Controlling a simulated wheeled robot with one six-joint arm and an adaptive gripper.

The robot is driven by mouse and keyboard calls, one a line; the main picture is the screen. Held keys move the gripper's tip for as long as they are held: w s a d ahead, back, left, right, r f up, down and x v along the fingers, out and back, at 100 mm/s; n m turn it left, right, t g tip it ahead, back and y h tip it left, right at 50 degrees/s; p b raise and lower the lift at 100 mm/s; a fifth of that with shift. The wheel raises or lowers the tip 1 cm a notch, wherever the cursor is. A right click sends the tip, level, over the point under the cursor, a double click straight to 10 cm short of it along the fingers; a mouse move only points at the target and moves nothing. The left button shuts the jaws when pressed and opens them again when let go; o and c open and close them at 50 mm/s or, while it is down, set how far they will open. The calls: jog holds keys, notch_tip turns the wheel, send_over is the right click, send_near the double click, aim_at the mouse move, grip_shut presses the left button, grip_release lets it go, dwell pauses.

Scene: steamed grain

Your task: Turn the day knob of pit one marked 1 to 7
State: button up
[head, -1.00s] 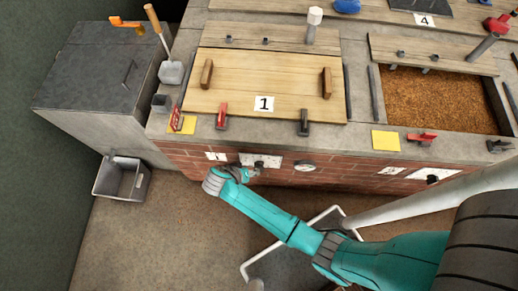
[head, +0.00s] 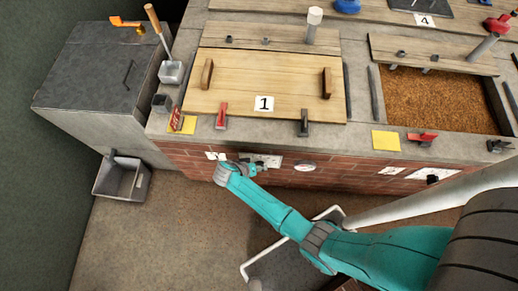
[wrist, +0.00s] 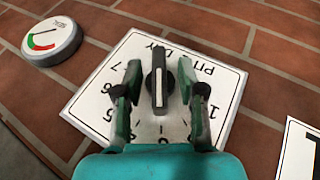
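The day knob (wrist: 158,82) is a black bar knob with a white line, on a white "PIT 1 DAY" dial plate (wrist: 97,97) with printed numbers. Its line runs nearly straight up and down in the wrist view. My gripper (wrist: 160,90) is open, with one finger on each side of the knob and a visible gap on both sides. The fingers hide part of the dial, so the knob's number is not clear. In the head view, my gripper (head: 258,166) is at the plate (head: 273,160) on the brick front, below the wooden lid marked 1 (head: 264,85).
A round gauge (wrist: 52,40) is beside the plate, also in the head view (head: 305,166). Another white label (wrist: 298,150) is at the other side. A grey bin (head: 122,178) stands on the floor at left.

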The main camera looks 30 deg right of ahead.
jog(key=shift+d+f, duration=0.2)
jog(key=shift+f, duration=0.05)
grip_shut()
